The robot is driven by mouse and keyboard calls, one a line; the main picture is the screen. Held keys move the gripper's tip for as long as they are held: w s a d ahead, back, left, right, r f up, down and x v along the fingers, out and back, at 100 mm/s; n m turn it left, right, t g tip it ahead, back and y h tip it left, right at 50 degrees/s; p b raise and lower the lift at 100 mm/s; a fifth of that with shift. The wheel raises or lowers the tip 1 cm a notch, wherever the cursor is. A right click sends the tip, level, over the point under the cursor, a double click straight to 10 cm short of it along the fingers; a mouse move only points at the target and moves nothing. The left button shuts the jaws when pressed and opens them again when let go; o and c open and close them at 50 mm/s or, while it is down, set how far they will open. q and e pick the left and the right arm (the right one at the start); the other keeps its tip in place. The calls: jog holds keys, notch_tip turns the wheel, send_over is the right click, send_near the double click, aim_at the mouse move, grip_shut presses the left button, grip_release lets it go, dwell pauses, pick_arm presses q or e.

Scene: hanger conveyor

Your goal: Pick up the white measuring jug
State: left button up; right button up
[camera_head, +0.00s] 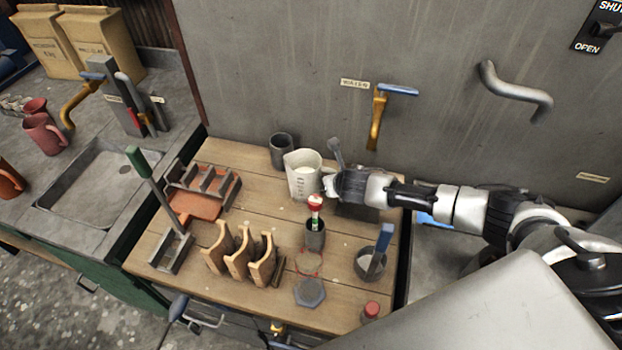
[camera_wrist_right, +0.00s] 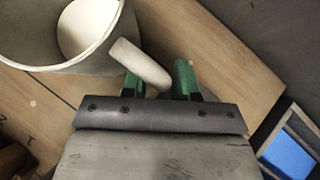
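The white measuring jug (camera_head: 303,184) stands upright at the back of the wooden worktop, with dark markings on its side. Its open rim and hollow inside show at the upper left of the right wrist view (camera_wrist_right: 45,63). My right gripper (camera_head: 332,186) reaches in from the right, close beside the jug's right side. In the right wrist view its two green fingertips (camera_wrist_right: 160,80) are spread, with the jug's pale handle (camera_wrist_right: 140,62) between them. A gap shows by the fingers; firm contact is not visible. My left gripper is not in view.
A dark grey cup (camera_head: 281,151) stands behind the jug to its left. A dark holder (camera_head: 315,235) with a red-and-white-topped item stands in front. Wooden racks (camera_head: 240,257) and a grey pot (camera_head: 369,265) are nearer. The grey wall (camera_head: 300,50) with a tap rises behind.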

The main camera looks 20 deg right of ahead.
grip_shut()
jog(key=shift+w+r, duration=0.1)
